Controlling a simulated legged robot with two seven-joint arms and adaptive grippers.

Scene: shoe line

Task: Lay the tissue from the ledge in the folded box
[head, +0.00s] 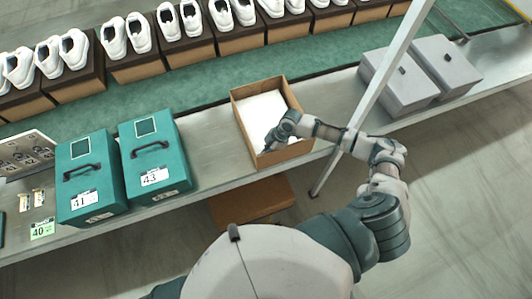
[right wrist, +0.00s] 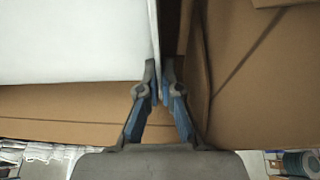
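The folded box (head: 236,106) is an open brown cardboard box on the ledge in the middle of the head view. The white tissue (head: 262,107) lies within its walls, flat and pale; it also fills the upper left of the right wrist view (right wrist: 70,40). My right gripper (head: 268,148) reaches into the box near its front left corner. In the right wrist view its fingertips (right wrist: 159,78) are close together with the tissue's thin edge between them. Brown cardboard walls (right wrist: 260,80) stand close around the fingers. My left gripper is out of view.
Two teal boxes (head: 90,178) with handles stand left of the folded box. Grey boxes (head: 400,80) stand to the right, behind a slanted pale post (head: 375,85). White shoes on brown boxes line the back. A brown carton (head: 250,203) is below the ledge.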

